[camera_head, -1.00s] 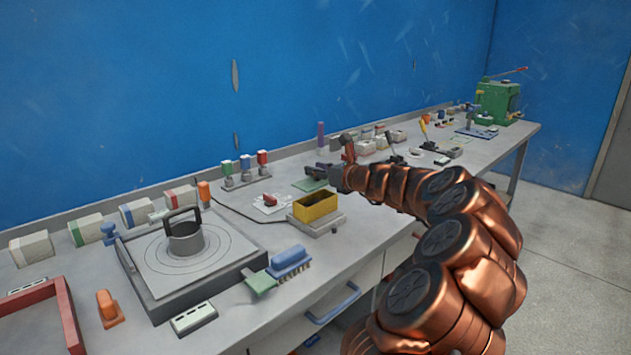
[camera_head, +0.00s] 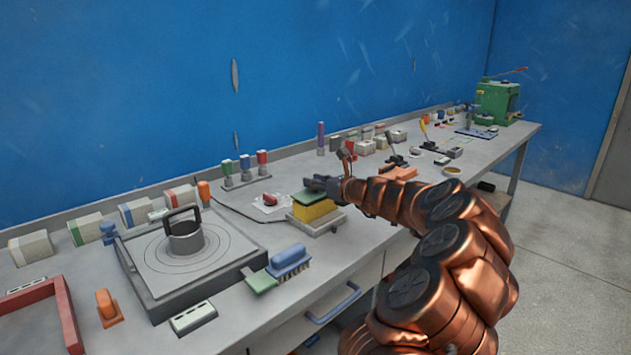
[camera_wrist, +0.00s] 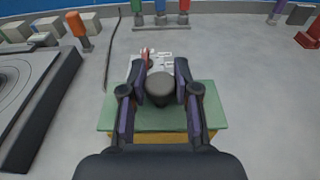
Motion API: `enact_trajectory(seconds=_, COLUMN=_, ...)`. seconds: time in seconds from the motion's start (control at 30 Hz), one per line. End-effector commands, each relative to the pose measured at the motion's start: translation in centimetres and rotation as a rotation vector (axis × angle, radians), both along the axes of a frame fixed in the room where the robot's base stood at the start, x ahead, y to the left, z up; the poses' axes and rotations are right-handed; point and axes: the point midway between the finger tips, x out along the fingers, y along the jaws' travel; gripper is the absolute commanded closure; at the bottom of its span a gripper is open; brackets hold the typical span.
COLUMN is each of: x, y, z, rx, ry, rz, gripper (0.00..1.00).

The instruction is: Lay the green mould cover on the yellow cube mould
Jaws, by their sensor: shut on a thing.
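The yellow cube mould (camera_head: 316,212) stands on a light grey base on the bench in the head view. Its near wall shows below the cover in the wrist view (camera_wrist: 150,138). The green mould cover (camera_head: 304,197) lies over the mould's top; in the wrist view the cover (camera_wrist: 113,117) hides nearly all of the mould. I cannot tell whether it rests on the rim or hangs just above. My gripper (camera_head: 322,184) is shut on the cover's dark round knob, which stands between the fingers in the wrist view (camera_wrist: 160,88).
A red-handled item on a white sheet (camera_head: 269,201) lies just behind the mould. A blue brush (camera_head: 289,261) and the flow table (camera_head: 185,250) are to the left. A stand with green, blue and red-topped bottles (camera_head: 245,178) is behind.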

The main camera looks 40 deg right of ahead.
Motion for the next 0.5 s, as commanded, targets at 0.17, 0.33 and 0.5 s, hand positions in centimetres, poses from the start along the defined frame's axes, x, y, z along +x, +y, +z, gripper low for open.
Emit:
enact_trajectory(seconds=0.17, x=0.01, y=0.02, z=-0.45, rx=0.001, ry=-0.001, rz=0.000, gripper=1.00)
enact_trajectory(seconds=0.33, x=0.00, y=0.01, z=-0.69, rx=0.000, ry=0.000, rz=0.000, gripper=1.00)
enact_trajectory(seconds=0.5, x=-0.01, y=0.01, z=-0.68, rx=0.000, ry=0.000, rz=0.000, gripper=0.55)
